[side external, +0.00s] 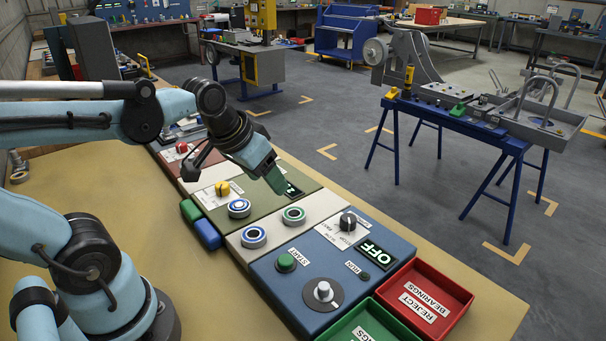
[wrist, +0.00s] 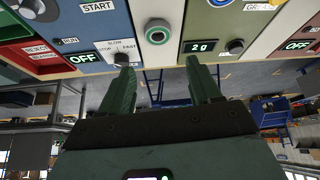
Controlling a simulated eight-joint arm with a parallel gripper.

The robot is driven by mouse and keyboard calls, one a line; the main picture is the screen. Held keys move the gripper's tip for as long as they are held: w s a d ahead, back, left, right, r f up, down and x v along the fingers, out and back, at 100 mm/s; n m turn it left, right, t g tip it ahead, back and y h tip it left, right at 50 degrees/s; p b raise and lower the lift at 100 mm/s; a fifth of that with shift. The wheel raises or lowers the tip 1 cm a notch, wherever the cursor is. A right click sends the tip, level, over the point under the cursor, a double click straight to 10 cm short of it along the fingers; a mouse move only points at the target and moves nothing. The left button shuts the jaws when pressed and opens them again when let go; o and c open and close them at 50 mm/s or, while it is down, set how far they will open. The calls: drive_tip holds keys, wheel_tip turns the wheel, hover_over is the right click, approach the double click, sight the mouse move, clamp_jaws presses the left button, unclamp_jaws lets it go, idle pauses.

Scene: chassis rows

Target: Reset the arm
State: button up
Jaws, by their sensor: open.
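My gripper (side external: 276,182) is above the far edge of the row of control panels, over the green panel (side external: 212,199), and hides part of its display. In the wrist view my gripper (wrist: 160,65) has its two green fingers apart, with nothing between them. The blue panel (side external: 290,292) has a green START button (side external: 286,262), a knob (side external: 324,292), a black selector (side external: 348,221) and a display reading OFF (side external: 378,252).
A red tray (side external: 459,294) labelled REJECT BEARINGS and a green tray (side external: 334,334) stand at the near right end of the panels. Green (side external: 190,210) and blue (side external: 207,234) blocks lie beside the panels. The tan tabletop (side external: 180,272) has free room there.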

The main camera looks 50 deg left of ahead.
drive_tip(key=shift+m+t+h, duration=0.4)
drive_tip(key=shift+m+t, duration=0.3)
drive_tip(key=shift+m, duration=0.1)
drive_tip(key=d, duration=0.1)
drive_tip(key=d+f, duration=0.1)
drive_tip(key=s+d, duration=0.1)
drive_tip(key=d, duration=0.1)
drive_tip(key=shift+s+f, duration=0.1)
drive_tip(key=shift+f, duration=0.05)
